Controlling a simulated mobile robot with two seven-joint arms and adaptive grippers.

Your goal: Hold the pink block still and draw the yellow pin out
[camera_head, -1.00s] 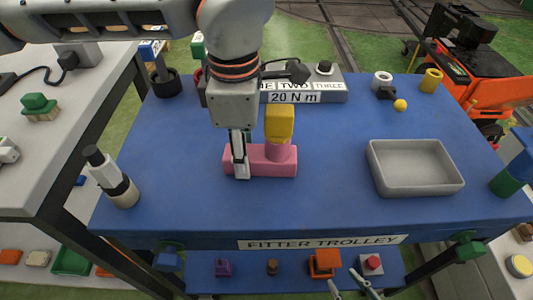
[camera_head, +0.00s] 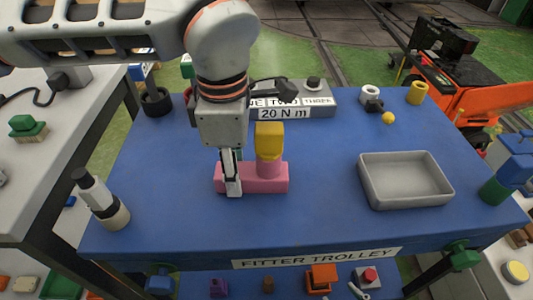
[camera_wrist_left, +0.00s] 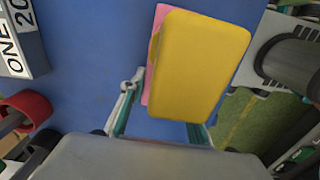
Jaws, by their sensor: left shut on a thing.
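The pink block (camera_head: 262,179) lies flat on the blue trolley top. The yellow pin (camera_head: 268,140) stands up from a raised round part near the block's right end, its large head on top. My left gripper (camera_head: 231,180) points down and is shut on the pink block left of the pin. In the left wrist view the yellow pin (camera_wrist_left: 200,62) hides most of the pink block (camera_wrist_left: 157,45) and part of my left fingers. My right gripper is in neither view.
An empty grey tray (camera_head: 405,180) is to the right. A dark-topped bottle (camera_head: 101,200) stands front left. Blue surface between block and tray is clear.

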